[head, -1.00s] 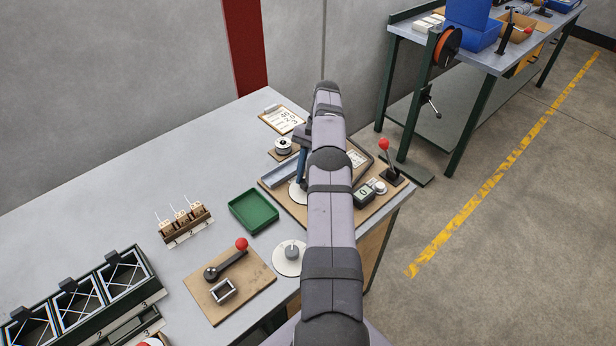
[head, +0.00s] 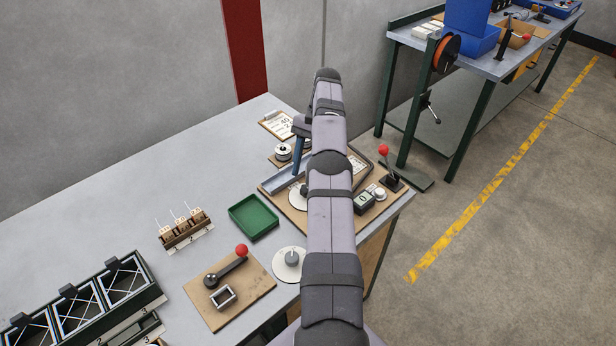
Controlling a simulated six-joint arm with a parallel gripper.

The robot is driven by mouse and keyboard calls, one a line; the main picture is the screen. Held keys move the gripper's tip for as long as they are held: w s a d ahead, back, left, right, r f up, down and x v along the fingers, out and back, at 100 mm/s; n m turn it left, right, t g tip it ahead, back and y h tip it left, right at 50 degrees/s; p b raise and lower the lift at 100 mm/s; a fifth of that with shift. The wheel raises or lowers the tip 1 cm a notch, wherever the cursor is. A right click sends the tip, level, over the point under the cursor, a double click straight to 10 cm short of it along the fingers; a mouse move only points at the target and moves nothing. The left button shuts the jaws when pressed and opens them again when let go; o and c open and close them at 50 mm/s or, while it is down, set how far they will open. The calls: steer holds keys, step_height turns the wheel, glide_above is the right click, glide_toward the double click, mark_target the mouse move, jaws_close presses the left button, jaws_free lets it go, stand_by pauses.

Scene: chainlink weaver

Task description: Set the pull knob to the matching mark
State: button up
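My gripper (head: 297,171) hangs down beside my arm over the right-hand wooden board (head: 291,216). One blue finger shows from the side, so its opening is hidden. Its tip appears above a white round dial (head: 297,204) with a dark knob (head: 304,190), partly covered by my arm. I cannot tell whether they touch. A silver round knob (head: 283,151) stands on a small board behind, left of the gripper. Another white dial with a grey knob (head: 291,257) sits nearer, at the table edge. Which one is the pull knob is unclear. No marks are readable.
A green tray (head: 253,217), a red-balled lever (head: 241,251) on a board, a rack of tags (head: 184,230) and dark bins (head: 85,300) stand left. A red-topped joystick (head: 384,150) and a counter box (head: 364,203) stand right. The table's back left is clear.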

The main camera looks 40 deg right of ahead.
steer(key=shift+r+p, duration=1.75)
steer(key=shift+r, duration=0.45)
steer(key=s+d+r+m+t+b, duration=0.2)
steer(key=s+r+b, duration=0.25)
steer(key=r, duration=0.75)
steer(key=s+a+f+m+t, duration=0.1)
steer(key=a+f+m, duration=0.2)
steer(key=f+m, duration=0.3)
steer(key=s+a+f+m+t, duration=0.1)
steer(key=a+f+m, duration=0.3)
steer(key=f, duration=0.4)
steer(key=w+d+f+m+t+h, duration=0.1)
steer(key=w+d+m+h, duration=0.1)
steer(key=d+m, duration=0.3)
steer(key=shift+w+d+f+m+t+h, duration=0.15)
steer(key=shift+w+d+m+t+h, duration=0.1)
steer(key=shift+w+m+t+h, duration=0.3)
